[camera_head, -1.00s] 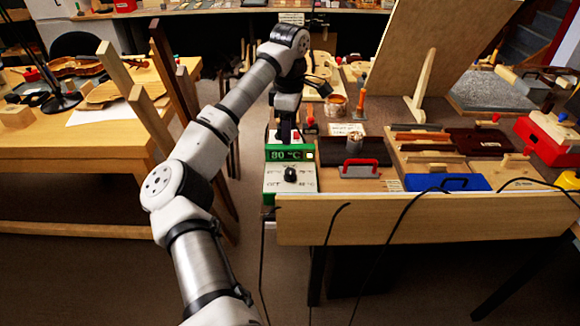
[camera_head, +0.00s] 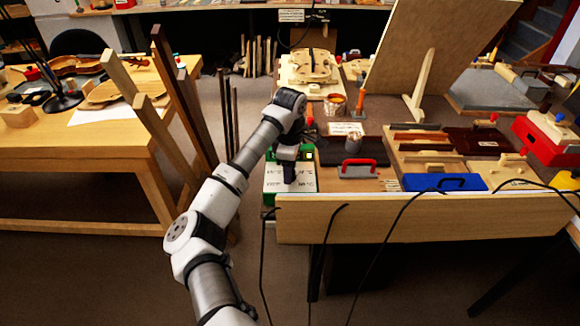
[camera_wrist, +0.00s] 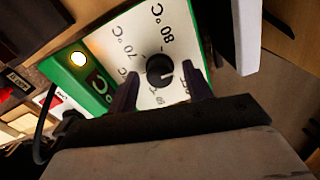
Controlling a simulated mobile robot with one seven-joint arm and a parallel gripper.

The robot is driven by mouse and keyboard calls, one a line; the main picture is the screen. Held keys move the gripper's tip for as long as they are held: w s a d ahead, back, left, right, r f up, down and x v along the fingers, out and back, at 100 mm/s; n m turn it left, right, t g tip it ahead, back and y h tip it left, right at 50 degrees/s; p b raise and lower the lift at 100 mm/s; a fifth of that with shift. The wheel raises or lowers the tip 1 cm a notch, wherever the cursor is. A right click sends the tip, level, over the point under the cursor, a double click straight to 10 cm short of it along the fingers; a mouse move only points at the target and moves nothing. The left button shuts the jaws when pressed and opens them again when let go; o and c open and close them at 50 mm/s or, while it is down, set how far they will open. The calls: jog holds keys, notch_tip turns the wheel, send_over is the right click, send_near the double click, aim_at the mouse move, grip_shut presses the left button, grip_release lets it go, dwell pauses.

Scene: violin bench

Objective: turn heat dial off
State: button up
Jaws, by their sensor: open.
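The heat dial is a small black knob (camera_wrist: 158,70) with a light pointer mark, on a white panel (camera_wrist: 140,35) printed with temperatures such as 70 °C and 80 °C. The panel belongs to a green control box (camera_head: 270,170) at the left front of the bench. My gripper (camera_wrist: 160,88) is open, with its two dark fingers on either side of the knob in the wrist view; I cannot tell whether they touch it. A yellow-white lamp (camera_wrist: 78,59) glows on the green part.
Upright wooden pieces (camera_head: 150,100) stand left of my arm.

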jog(key=shift+c, duration=0.4)
jog(key=c, duration=0.9)
